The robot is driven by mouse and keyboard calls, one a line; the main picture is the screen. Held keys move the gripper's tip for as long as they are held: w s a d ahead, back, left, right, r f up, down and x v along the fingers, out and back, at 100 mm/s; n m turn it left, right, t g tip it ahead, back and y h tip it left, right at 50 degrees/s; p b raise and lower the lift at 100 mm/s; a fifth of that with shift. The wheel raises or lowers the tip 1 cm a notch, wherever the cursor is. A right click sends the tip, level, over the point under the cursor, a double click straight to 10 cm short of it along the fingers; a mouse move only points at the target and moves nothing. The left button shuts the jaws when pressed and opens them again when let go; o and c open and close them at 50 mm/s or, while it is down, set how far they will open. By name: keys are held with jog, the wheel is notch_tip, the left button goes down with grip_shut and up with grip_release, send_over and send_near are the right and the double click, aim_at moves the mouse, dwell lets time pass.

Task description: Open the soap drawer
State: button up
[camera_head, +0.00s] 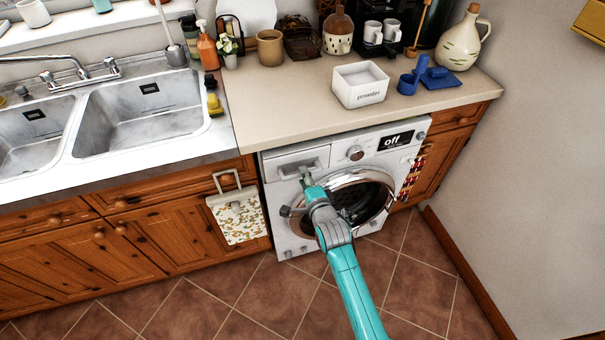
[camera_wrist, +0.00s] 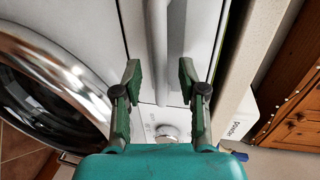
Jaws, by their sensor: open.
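The white washing machine (camera_head: 285,215) stands under the counter, and its soap drawer (camera_head: 290,169) is at the upper left of its front. The drawer looks shut. My gripper (camera_head: 305,174) is in front of the drawer's right part and partly hides it. In the wrist view my gripper (camera_wrist: 160,72) is open and empty. The drawer's pale bar-like handle (camera_wrist: 157,40) runs between the two fingers as seen from the wrist. I cannot tell how far the fingertips are from it, and no contact is clear.
The round door (camera_head: 365,198) is below and right of the drawer, the dial (camera_head: 355,153) to its right. A white powder box (camera_head: 360,90) stands on the counter (camera_head: 280,100) above. A towel (camera_head: 238,218) hangs on the left cabinet. The tiled floor (camera_head: 250,295) in front is clear.

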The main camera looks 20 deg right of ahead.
jog(key=shift+x, duration=1.25)
jog(key=shift+c, duration=0.2)
grip_shut()
